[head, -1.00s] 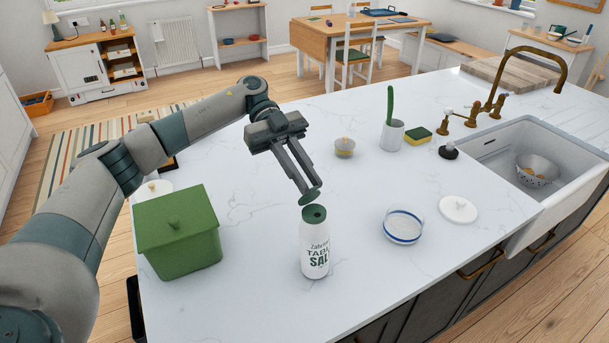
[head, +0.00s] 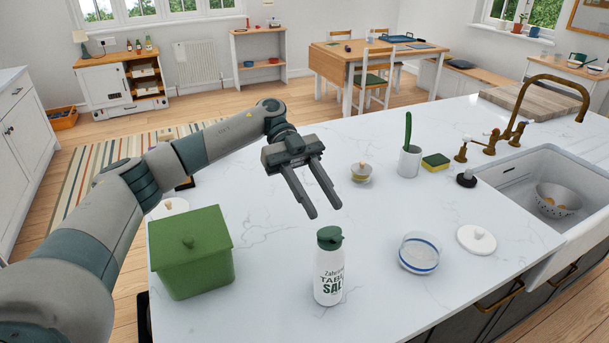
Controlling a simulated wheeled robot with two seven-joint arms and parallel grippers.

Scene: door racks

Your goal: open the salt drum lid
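No hole shows in the top. My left gripper (head: 323,209) is above and behind the drum. Its two fingers are spread, with nothing between them, and they are apart from the lid. My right gripper is not in view.
A green lidded box (head: 191,262) stands left of the drum. A glass bowl with a blue rim (head: 419,254) and a white round lid (head: 477,239) lie to the right. Farther back are a small jar (head: 361,173), a white cup (head: 409,162) and a sponge (head: 435,161). The sink (head: 535,190) is at right.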

